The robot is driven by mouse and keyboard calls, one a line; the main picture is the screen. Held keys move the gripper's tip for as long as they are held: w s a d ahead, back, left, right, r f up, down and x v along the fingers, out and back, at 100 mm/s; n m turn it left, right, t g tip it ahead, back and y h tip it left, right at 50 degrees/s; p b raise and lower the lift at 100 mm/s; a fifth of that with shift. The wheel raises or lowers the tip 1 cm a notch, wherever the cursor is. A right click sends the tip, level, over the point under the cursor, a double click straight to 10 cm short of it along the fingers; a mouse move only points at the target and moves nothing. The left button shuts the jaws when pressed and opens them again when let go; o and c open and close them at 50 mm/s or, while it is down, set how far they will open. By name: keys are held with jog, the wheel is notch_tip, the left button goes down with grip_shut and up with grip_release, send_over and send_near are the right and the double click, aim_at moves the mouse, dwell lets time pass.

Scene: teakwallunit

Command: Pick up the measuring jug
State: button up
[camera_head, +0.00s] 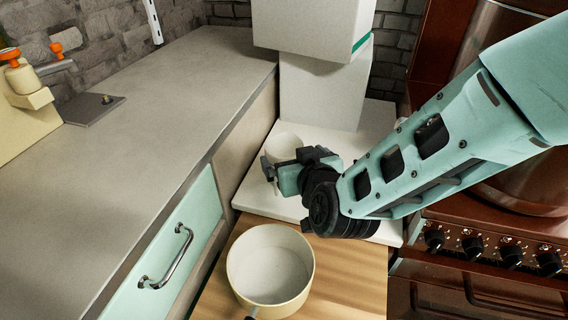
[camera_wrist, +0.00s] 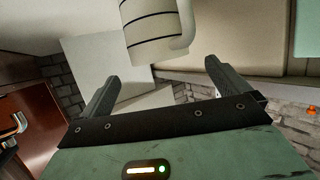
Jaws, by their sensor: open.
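The measuring jug (camera_head: 284,143) is white and stands on the pale raised surface beside the wooden board, partly hidden behind my gripper (camera_head: 280,167). In the wrist view the jug (camera_wrist: 152,32) shows dark ring lines and a handle on its right side. It is cut off by the top edge. My gripper (camera_wrist: 161,70) is open with nothing gripped, its two fingers spread apart. The jug appears just beyond the fingertips, in line with the space between them. I cannot tell the exact gap.
A cream saucepan (camera_head: 270,264) stands on the wooden board (camera_head: 345,283) in front. Stacked white boxes (camera_head: 322,88) rise behind the jug. A grey counter (camera_head: 150,110) with a drawer lies left, a brown stove (camera_head: 490,240) right.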

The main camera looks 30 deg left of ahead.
aim_at(286, 150)
jog(key=shift+f+p+x, duration=0.1)
jog(key=shift+p+x, duration=0.1)
jog(key=shift+x, duration=1.4)
jog(key=shift+f+p+x, duration=0.15)
jog(key=shift+p+x, duration=0.05)
jog(key=shift+x, duration=1.4)
jog(key=shift+d, duration=0.1)
jog(key=c, duration=1.3)
